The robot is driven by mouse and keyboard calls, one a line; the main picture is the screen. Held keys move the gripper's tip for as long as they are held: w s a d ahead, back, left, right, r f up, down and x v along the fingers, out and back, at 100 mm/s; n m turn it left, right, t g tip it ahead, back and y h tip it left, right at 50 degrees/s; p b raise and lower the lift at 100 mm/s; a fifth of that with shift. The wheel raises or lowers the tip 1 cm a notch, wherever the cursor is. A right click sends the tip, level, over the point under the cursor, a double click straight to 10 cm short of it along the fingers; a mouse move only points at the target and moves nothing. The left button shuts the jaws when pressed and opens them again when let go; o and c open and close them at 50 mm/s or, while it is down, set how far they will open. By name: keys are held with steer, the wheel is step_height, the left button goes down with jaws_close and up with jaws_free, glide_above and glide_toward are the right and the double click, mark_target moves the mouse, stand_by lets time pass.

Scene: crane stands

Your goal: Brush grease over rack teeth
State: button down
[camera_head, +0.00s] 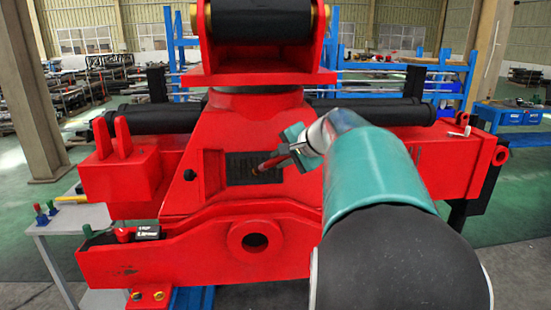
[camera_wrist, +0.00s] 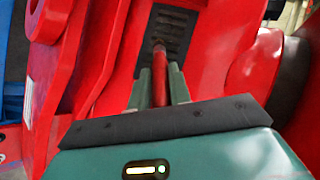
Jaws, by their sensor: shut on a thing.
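The rack teeth show as a dark ribbed plate (camera_head: 240,172) set in the front face of the red crane stand (camera_head: 285,245). In the wrist view the dark ribbed rack (camera_wrist: 173,28) is straight ahead of the fingers. My gripper (camera_head: 296,145) is shut on a brush with a red handle (camera_head: 274,161). In the wrist view the brush (camera_wrist: 160,88) stands between the two green fingers and points at the rack. Its dark tip lies over the lower part of the rack; whether it touches is hard to tell. No grease can be made out.
A small grey table (camera_head: 68,222) with small coloured items stands at the left. Blue shelving (camera_head: 385,62) stands behind. Red lugs and beams surround the rack. Green floor is open at the left.

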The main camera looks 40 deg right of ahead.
steer(key=s+d, duration=0.4)
steer(key=d, duration=0.1)
steer(key=shift+d, duration=0.35)
stand_by(0.5)
steer(key=s+a+r, duration=0.2)
steer(key=s+a, duration=0.1)
steer(key=s, duration=0.1)
steer(key=shift+s+r, duration=0.2)
steer(key=shift+s, duration=0.1)
steer(key=shift+a, duration=0.1)
stand_by(0.3)
steer(key=shift+s+a+r, duration=0.3)
steer(key=shift+s+a, duration=0.1)
steer(key=shift+s, duration=0.15)
steer(key=shift+s+a+r, duration=0.25)
steer(key=shift+s+a, duration=0.1)
steer(key=shift+s, duration=0.2)
steer(key=shift+d, duration=0.1)
stand_by(0.4)
